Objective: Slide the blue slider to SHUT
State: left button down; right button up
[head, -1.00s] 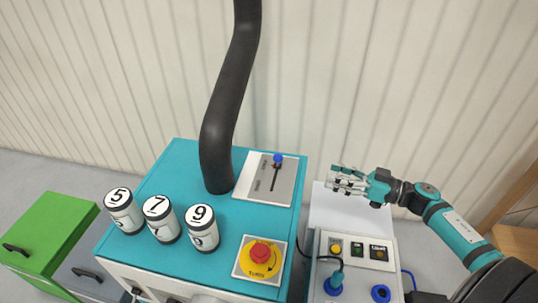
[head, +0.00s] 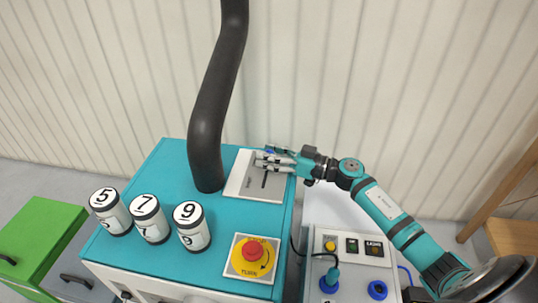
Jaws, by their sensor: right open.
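The slider plate (head: 240,182) is a grey and white panel on the teal cabinet top, with a dark slot running along it. The blue slider knob (head: 269,149) is at the far end of the slot and only a bit of it shows behind my fingers. My right gripper (head: 262,162) is open and over the far part of the plate, its fingers pointing left, close to the knob. I cannot tell whether they touch it. The fingers hide part of the slot. The plate's lettering is too small to read. My left gripper is not in view.
A thick black hose (head: 212,110) rises left of the plate. Numbered cylinders 5 (head: 113,218), 7 (head: 151,226) and 9 (head: 193,233) stand at the front left. A red stop button (head: 252,251) is in front. A grey button box (head: 345,245) stands right of the cabinet.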

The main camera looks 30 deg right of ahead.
grip_shut()
dwell(0.4)
jog(key=shift+a, duration=0.1)
